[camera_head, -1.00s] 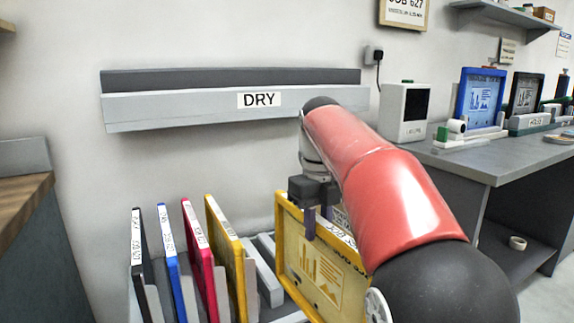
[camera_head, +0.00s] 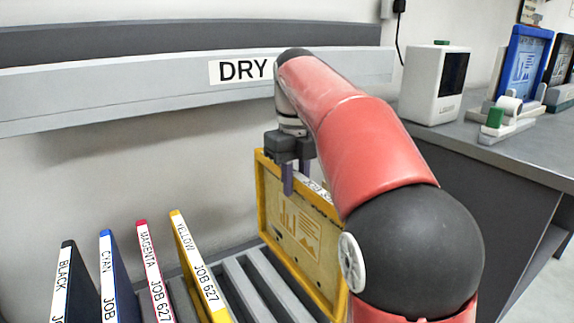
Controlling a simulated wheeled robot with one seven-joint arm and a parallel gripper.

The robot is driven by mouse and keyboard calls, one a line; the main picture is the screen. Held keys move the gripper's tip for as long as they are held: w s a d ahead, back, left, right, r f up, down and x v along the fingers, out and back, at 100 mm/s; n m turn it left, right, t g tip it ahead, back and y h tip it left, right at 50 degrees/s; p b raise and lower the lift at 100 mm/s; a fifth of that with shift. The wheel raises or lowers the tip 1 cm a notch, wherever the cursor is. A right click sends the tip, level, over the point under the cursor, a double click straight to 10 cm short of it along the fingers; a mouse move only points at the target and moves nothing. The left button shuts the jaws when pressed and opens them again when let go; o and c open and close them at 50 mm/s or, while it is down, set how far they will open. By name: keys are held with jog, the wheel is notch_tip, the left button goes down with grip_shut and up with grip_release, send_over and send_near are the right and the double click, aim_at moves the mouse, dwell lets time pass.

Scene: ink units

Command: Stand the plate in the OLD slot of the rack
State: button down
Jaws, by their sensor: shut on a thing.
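A yellow-framed plate (camera_head: 303,238) with a chart pattern on its face hangs upright from my gripper (camera_head: 297,180). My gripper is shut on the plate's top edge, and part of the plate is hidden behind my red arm. The rack (camera_head: 238,285) is below, with grey slot dividers showing to the left of the held plate. I cannot tell whether the plate's lower edge touches the rack. No OLD label is readable in this view.
Plates labelled BLACK (camera_head: 65,280), CYAN (camera_head: 112,275), MAGENTA (camera_head: 153,270) and YELLOW (camera_head: 198,265) stand in the rack at the left. A grey ledge marked DRY (camera_head: 150,90) runs along the wall. A grey bench (camera_head: 500,150) at right bears a white box (camera_head: 436,85).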

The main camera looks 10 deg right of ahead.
jog(key=shift+w, duration=0.45)
notch_tip(320, 180, down, 10)
jog(key=b, duration=0.8)
jog(key=shift+f, duration=0.15)
jog(key=shift+s+f, duration=0.1)
jog(key=shift+f, duration=0.3)
jog(key=c, duration=1.2)
grip_release()
jog(key=shift+o, duration=0.2)
notch_tip(320, 180, up, 8)
jog(key=p, duration=0.2)
